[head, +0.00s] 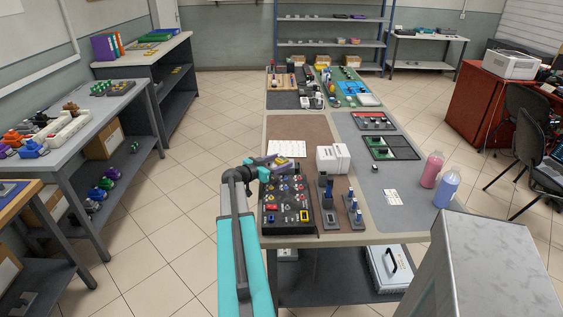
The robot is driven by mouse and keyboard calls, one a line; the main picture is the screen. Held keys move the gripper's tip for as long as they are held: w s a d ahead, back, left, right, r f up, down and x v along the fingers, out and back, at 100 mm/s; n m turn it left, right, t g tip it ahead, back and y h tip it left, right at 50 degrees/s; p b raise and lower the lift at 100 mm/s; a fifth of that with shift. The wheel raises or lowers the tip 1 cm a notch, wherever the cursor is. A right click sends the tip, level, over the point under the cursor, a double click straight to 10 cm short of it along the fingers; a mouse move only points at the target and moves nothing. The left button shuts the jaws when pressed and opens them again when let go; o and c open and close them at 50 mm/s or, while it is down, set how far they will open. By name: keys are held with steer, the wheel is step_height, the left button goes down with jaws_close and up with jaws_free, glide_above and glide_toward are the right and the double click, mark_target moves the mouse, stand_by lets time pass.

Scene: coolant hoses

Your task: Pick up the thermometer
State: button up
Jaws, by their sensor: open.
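I cannot pick out the thermometer for certain at this size. A small dark item with a yellow face (284,161) lies at the tip of my gripper, near the left edge of the middle table (375,217); I cannot tell what it is. My gripper (273,163) is open, low over the table's left side, just behind the black control panel (287,206). Whether the jaws touch anything is too small to see. My arm reaches in from the bottom and hides part of the table's left edge.
A white block (333,158) and dark stands with blue-topped parts (328,196) are right of the panel. A pink bottle (431,170) and a blue bottle (447,187) stand at the right edge. A grey metal box (490,270) is at the front right. The grey mat's middle is mostly clear.

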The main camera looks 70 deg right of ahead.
mark_target(279, 161)
stand_by(0.4)
steer(key=c, duration=1.1)
steer(key=shift+r, duration=0.2)
steer(key=shift+c, duration=0.2)
steer(key=shift+r+b, duration=0.7)
steer(key=shift+r, duration=0.55)
steer(key=shift+s+a+r, duration=0.15)
steer(key=shift+a+r, duration=0.05)
steer(key=shift+r, duration=0.15)
steer(key=s+a+b, duration=0.1)
steer(key=s+a, duration=0.1)
steer(key=a, duration=0.1)
steer(key=s+a+b, duration=0.1)
steer(key=s+a, duration=0.2)
steer(key=a, duration=0.1)
steer(key=s+a+r+b, duration=0.1)
steer(key=s+a, duration=0.1)
steer(key=a, duration=0.1)
steer(key=shift+s+a+b, duration=0.2)
steer(key=shift+a+b, duration=0.2)
steer(key=shift+r+p, duration=0.25)
steer(key=shift+p, duration=0.25)
steer(key=p, duration=0.1)
steer(key=a+p, duration=0.1)
steer(key=shift+s+r+p, duration=0.15)
steer(key=shift+s+p, duration=0.2)
steer(key=shift+s+a+p, duration=0.3)
steer(key=shift+a+p, duration=0.1)
steer(key=shift+p, duration=0.65)
